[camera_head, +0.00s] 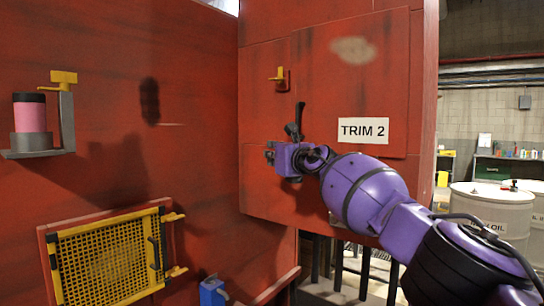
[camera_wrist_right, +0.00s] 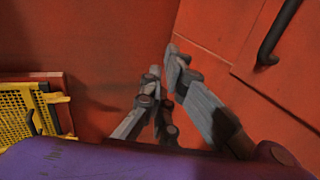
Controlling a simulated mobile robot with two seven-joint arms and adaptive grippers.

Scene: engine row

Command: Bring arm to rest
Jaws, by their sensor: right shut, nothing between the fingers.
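My right arm (camera_head: 365,190), purple and black, reaches in from the lower right in the head view, in front of the red panel (camera_head: 330,85). Its gripper (camera_head: 270,154) is at the arm's far end, near the corner of the red walls, small and partly hidden by the wrist. In the right wrist view the grey fingers (camera_wrist_right: 164,68) point towards the red surface. They are shut and hold nothing. My left gripper is not in view.
A black handle (camera_head: 297,118) is on the panel just above the gripper; it also shows in the wrist view (camera_wrist_right: 275,35). A yellow grille (camera_head: 103,262) and a shelf with a pink canister (camera_head: 30,115) are at left. White drums (camera_head: 490,205) stand at right.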

